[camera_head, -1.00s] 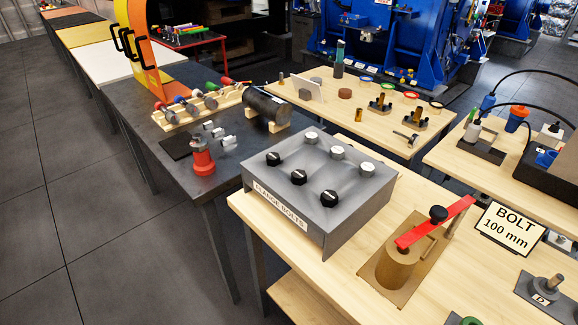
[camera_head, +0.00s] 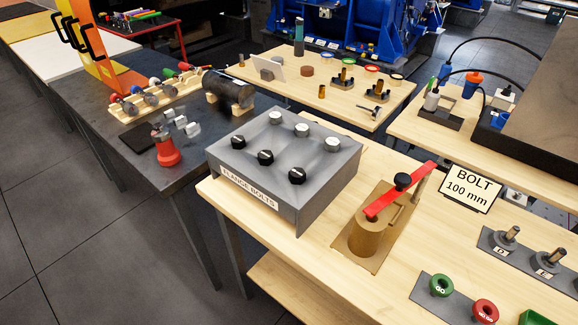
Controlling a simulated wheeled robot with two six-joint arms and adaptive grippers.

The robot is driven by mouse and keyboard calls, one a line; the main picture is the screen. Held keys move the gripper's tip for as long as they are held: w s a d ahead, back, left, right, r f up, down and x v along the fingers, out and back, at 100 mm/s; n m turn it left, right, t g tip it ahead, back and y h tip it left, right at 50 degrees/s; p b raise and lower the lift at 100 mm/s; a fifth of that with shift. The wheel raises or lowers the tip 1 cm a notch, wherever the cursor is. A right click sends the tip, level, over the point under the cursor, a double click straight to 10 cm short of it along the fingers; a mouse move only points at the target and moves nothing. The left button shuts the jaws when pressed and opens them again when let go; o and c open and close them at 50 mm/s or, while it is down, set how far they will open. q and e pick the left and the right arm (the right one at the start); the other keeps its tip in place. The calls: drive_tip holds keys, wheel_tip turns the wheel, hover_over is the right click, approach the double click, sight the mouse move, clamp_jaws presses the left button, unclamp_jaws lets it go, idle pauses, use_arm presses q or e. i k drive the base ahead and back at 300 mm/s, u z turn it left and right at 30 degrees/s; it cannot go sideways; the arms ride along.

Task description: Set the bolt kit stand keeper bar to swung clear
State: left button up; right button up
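The bolt kit stand stands on the right wooden table, a tan base plate (camera_head: 378,262) with a round tan post (camera_head: 368,238) on it. Neither of my grippers shows in the view.
A grey box labelled FLANGE BOLTS (camera_head: 285,160) with black and white knobs stands left of the stand. A BOLT 100 mm sign (camera_head: 470,188) is to the right. Green and red rings (camera_head: 441,285) and bolt holders (camera_head: 508,238) lie at front right. Bare wood shows in front of the stand.

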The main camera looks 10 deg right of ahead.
sight(403, 182)
drive_tip(key=z, duration=1.55)
drive_tip(key=k, duration=0.4)
drive_tip(key=u, duration=0.15)
